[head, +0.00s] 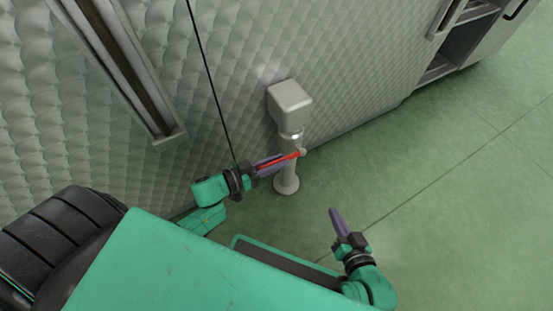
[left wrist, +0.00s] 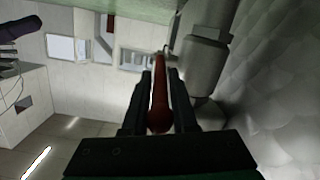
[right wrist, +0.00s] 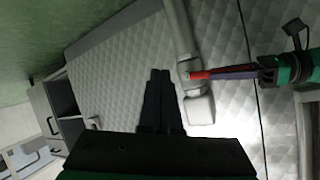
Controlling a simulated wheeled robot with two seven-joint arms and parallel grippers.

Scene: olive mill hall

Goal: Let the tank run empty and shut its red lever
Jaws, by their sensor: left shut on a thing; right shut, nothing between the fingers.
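The red lever (head: 285,160) sits on the grey standing pipe (head: 288,180) below a grey box-shaped head. It points left from the pipe, crosswise to it. My left gripper (head: 278,163) is shut on the lever; the lever's red grip (left wrist: 159,108) lies between its fingers in the left wrist view. The lever also shows in the right wrist view (right wrist: 199,75). The quilted grey wall (head: 235,50) behind looks like the tank's side. A long framed slot (head: 115,60) on it has a brownish strip; its level is unclear. My right gripper (head: 335,212) is shut and empty, apart from the pipe.
A grey cabinet with an open shelf (head: 448,55) stands at the upper right. The green floor (head: 450,190) is clear to the right of the pipe. A thin dark line runs down the quilted wall left of the pipe.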

